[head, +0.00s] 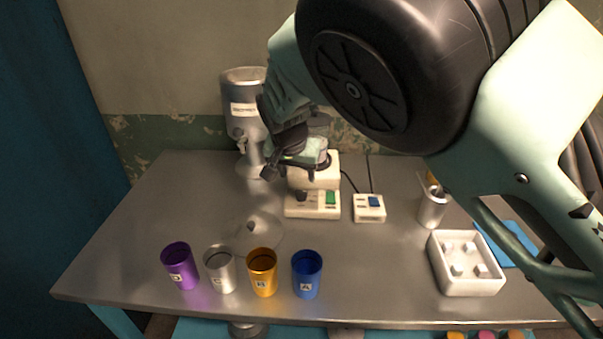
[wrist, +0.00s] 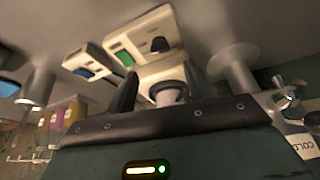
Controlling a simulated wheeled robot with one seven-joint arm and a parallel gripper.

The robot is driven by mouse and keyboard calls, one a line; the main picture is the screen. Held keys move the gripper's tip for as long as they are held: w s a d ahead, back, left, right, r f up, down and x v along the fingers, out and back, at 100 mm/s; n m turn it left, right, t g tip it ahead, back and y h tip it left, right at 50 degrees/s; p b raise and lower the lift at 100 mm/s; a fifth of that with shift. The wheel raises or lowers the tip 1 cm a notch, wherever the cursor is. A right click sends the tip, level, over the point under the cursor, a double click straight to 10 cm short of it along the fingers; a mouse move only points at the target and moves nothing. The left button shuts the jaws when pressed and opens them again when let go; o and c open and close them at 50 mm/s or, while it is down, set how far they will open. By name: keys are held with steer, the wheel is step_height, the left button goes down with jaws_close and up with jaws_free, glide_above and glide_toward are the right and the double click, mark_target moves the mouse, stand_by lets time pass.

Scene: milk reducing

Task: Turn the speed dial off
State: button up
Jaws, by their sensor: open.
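The speed dial, a small dark knob (head: 301,195), is on the front of a cream device (head: 313,211), left of a green switch (head: 330,198). In the wrist view the dial (wrist: 159,45) shows beyond the fingers, beside the green switch (wrist: 121,54). My gripper (head: 292,168) is above and behind the dial, near the device's upper part, and not touching the dial. In the wrist view its two dark fingers (wrist: 158,92) are apart, with a pale round vessel (wrist: 171,94) showing between them. Whether they touch it, I cannot tell.
A small box with a blue switch (head: 369,208) stands right of the device. A metal dispenser (head: 244,105) stands behind left. Purple (head: 180,265), silver (head: 220,269), orange (head: 262,272) and blue (head: 307,274) cups line the front. A white tray (head: 466,285) sits right.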

mark_target(301, 192)
steer(key=p+x, duration=0.1)
steer(key=x, duration=0.7)
steer(key=shift+f, duration=0.2)
steer(key=c, duration=1)
